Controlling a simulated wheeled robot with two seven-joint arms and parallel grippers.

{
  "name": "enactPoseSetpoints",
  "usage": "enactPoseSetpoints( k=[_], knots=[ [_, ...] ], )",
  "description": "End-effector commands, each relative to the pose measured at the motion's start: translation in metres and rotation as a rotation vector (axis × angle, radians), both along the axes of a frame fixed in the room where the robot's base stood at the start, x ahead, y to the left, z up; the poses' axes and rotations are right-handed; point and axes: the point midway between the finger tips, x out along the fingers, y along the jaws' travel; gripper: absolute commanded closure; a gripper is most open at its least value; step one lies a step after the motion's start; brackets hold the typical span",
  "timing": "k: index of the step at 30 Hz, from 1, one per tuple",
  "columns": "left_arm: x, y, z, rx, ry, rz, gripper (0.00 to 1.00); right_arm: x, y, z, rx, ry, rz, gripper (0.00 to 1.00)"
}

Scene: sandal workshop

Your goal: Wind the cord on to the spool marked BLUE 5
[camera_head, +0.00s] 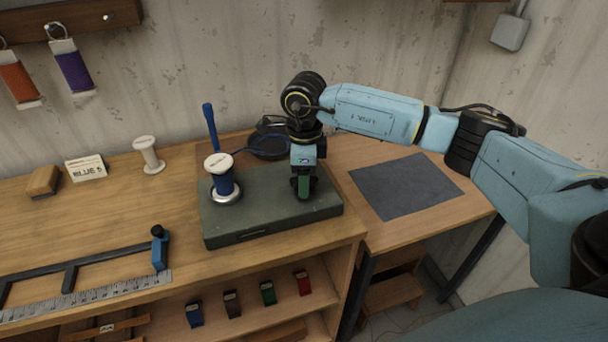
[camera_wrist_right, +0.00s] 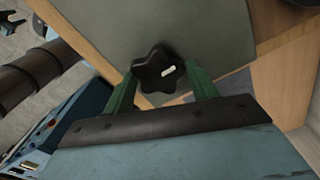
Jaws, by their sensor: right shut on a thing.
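A white-flanged spool wound with blue cord (camera_head: 225,184) stands upright on a metal disc on the dark green winder box (camera_head: 272,220). A blue strand seems to run from it to a dark round dish or coil (camera_head: 268,147) behind the box. A card reading BLUE 5 (camera_head: 86,168) stands on the bench beside a bare white spool (camera_head: 149,155). My right gripper (camera_head: 304,187) points down over the box's right part. In the right wrist view its green fingers are shut on a black star-shaped knob (camera_wrist_right: 152,74) with a white mark. My left gripper is out of view.
A blue post (camera_head: 210,126) rises behind the wound spool. A wooden block (camera_head: 43,181), a ruler (camera_head: 85,295) and a dark bar with a blue end (camera_head: 159,249) lie left. A grey mat (camera_head: 405,186) on the right table is bare.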

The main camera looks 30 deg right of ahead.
Motion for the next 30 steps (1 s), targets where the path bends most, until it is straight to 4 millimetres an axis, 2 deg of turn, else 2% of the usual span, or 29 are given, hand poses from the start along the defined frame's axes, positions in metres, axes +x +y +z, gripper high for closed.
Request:
enactPoseSetpoints(
  k=[6, 15, 30],
  knots=[
    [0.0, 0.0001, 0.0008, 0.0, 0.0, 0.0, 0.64, 0.0004, -0.0008, 0.0014, -0.001, -0.003, -0.175, 0.65],
    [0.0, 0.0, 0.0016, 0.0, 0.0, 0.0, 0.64, 0.0004, -0.001, 0.0015, -0.001, -0.003, -0.331, 0.65],
    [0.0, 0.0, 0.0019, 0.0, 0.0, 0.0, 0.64, 0.0004, -0.001, 0.0015, 0.0, -0.003, -0.388, 0.65]
  ],
)
